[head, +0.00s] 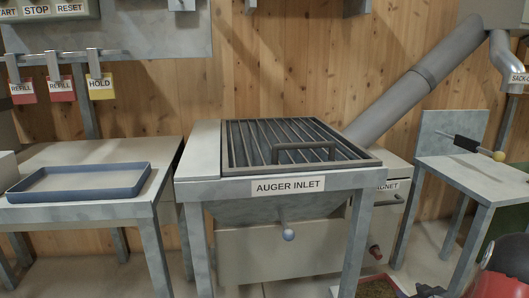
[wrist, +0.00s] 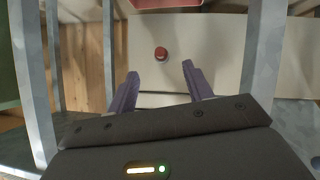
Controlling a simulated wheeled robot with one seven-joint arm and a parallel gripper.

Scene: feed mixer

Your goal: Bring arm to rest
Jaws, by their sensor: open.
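My gripper (wrist: 160,72) shows in the wrist view with its two dark fingers spread apart and nothing between them. A round red knob (wrist: 161,53) on a pale panel shows just beyond the fingertips, apart from them. In the head view a dark red knob (head: 375,252) is on the pale box labelled MAGNET, low beside the auger inlet stand. The gripper is not clearly seen in the head view; a small dark part at the bottom edge is too cut off to tell.
The auger inlet (head: 287,187) stands in the middle under a closed-looking barred grate (head: 280,142). An empty blue tray (head: 80,182) lies on the left table. A right-hand table (head: 475,172) holds a dark tool with a yellow ball end. Grey legs (wrist: 262,50) flank the gripper.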

